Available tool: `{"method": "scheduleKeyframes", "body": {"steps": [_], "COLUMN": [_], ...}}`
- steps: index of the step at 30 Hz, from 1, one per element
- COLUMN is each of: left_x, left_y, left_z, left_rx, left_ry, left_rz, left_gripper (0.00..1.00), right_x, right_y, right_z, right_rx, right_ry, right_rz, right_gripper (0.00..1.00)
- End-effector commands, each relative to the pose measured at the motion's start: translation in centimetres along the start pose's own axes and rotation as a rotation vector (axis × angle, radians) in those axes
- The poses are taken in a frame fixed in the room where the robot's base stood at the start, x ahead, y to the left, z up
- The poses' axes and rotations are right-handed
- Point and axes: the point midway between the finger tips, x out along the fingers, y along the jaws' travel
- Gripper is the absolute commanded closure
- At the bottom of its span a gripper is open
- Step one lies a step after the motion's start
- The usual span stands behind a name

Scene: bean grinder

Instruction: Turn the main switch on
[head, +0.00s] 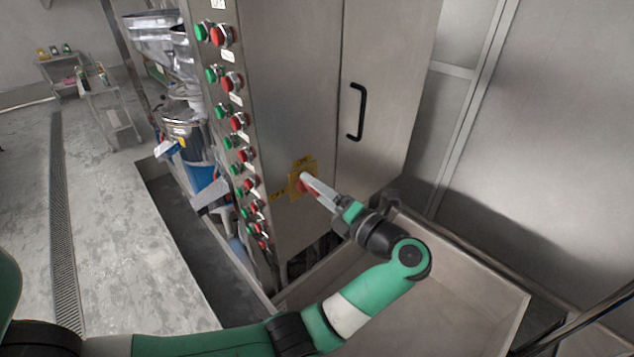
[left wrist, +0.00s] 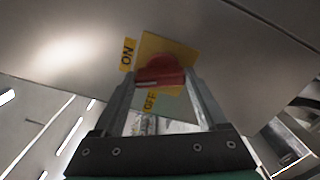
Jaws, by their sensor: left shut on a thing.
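The main switch is a red rotary knob (left wrist: 161,70) on a yellow plate (left wrist: 172,46), set low on the front of the steel cabinet (head: 290,110). In the head view the yellow plate (head: 297,190) is partly hidden by my left gripper (head: 308,183). In the left wrist view the fingers of my left gripper (left wrist: 161,84) are on either side of the knob and shut on it. The ON label (left wrist: 127,54) is at the left of the plate, and the OFF label (left wrist: 151,101) shows between the fingers. My right gripper is not in view.
A column of green and red push buttons (head: 236,122) runs down the cabinet's left side. A black door handle (head: 357,112) is at the upper right of the switch. A low-walled metal tray (head: 470,290) lies below my left arm. Machinery (head: 180,120) stands left of the cabinet.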

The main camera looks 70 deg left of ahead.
Motion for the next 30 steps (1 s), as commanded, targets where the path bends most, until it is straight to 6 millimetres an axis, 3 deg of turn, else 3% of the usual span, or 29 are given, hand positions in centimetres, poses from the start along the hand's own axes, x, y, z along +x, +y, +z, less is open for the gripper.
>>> {"method": "scheduleKeyframes", "body": {"steps": [15,30], "left_x": [0.0,0.0], "left_y": [0.2,0.0], "left_z": [0.3,0.2], "left_rx": [0.366,0.441], "left_ry": [0.0,-0.001], "left_rz": [0.001,0.001], "left_gripper": [0.81,0.81], "right_x": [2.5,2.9], "right_y": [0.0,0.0], "right_z": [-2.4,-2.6], "right_rx": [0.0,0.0], "right_ry": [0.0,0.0], "right_rz": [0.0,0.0], "right_gripper": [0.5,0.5]}}
